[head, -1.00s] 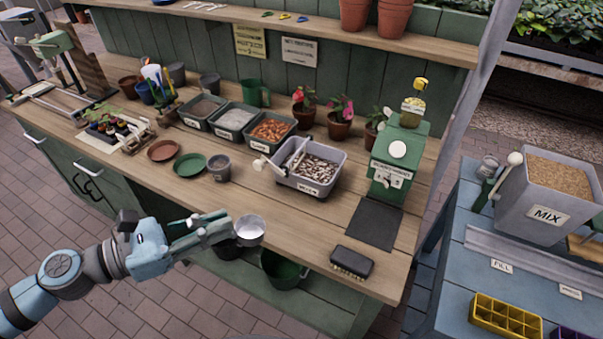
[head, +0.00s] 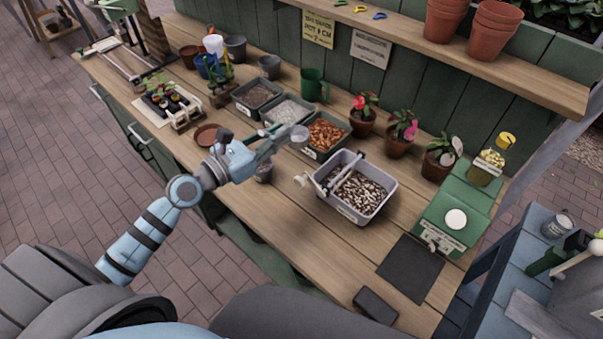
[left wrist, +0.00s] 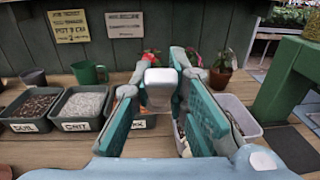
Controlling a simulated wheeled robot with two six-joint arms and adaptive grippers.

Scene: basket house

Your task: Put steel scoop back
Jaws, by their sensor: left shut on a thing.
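The steel scoop (head: 299,134) is a small bright metal cup at the tip of my left gripper (head: 281,141). The gripper is shut on it and holds it over the bench, beside the bin of orange-brown chips (head: 326,133). In the left wrist view, the fingers of my left gripper (left wrist: 160,100) reach forward with a pale grey part of the scoop (left wrist: 160,88) between them. Its handle is mostly hidden by the fingers. My right gripper is not in view.
A grey tub (head: 378,208) of dark and pale mix, with a bar across it, stands right of the gripper. Soil (head: 257,95) and grit (head: 290,110) bins stand behind. Flowerpots (head: 397,142) line the back. The front bench is mostly clear.

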